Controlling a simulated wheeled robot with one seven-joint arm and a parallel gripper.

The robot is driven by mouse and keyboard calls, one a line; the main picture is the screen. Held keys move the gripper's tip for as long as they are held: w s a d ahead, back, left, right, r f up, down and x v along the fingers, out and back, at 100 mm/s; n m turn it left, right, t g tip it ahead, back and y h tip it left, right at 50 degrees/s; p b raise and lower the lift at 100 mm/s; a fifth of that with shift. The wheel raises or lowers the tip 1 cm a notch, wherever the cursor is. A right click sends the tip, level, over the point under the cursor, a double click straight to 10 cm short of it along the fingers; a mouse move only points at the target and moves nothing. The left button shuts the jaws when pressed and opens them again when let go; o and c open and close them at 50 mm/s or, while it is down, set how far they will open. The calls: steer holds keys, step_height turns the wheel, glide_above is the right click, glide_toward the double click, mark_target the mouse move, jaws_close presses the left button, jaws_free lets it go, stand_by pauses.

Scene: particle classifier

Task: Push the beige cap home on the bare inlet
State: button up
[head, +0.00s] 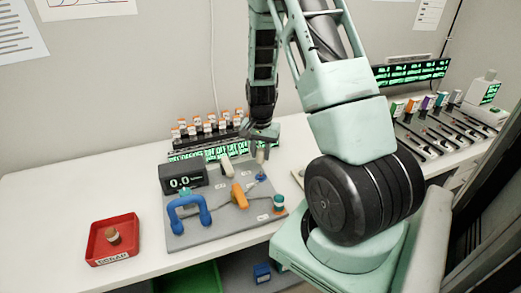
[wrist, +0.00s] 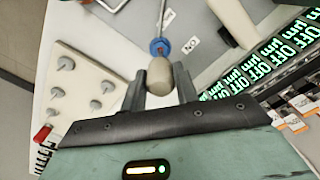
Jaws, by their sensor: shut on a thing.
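The beige cap (wrist: 159,78) is between the two fingers of my gripper (wrist: 160,70) in the wrist view, and the gripper is shut on it. Just beyond the cap is a blue ring-shaped fitting (wrist: 159,46), apparently the inlet, with a thin stem behind it. The cap overlaps the fitting's edge in this view, so I cannot tell whether they touch. In the head view my gripper (head: 262,138) is above the right back part of the grey board, with the pale cap (head: 260,156) below it and the blue fitting (head: 261,177) lower down.
The grey board (head: 215,236) carries a 0.0 display (head: 182,180), a blue U-shaped part (head: 188,212), an orange part (head: 239,196) and a teal-banded piece (head: 279,203). A red scrap tray (head: 97,256) stands left. Orange-capped vials (head: 210,124) stand behind. A knobbed panel (wrist: 83,82) is nearby.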

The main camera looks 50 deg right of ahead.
mark_target(260, 150)
steer(key=shift+f+b, duration=0.8)
steer(key=shift+f, duration=0.65)
steer(key=shift+m, duration=0.3)
stand_by(0.5)
steer(key=shift+f+b, duration=0.95)
steer(key=shift+f, duration=0.8)
steer(key=o, duration=1)
step_height(260, 150, up, 18)
steer(key=shift+f, duration=0.25)
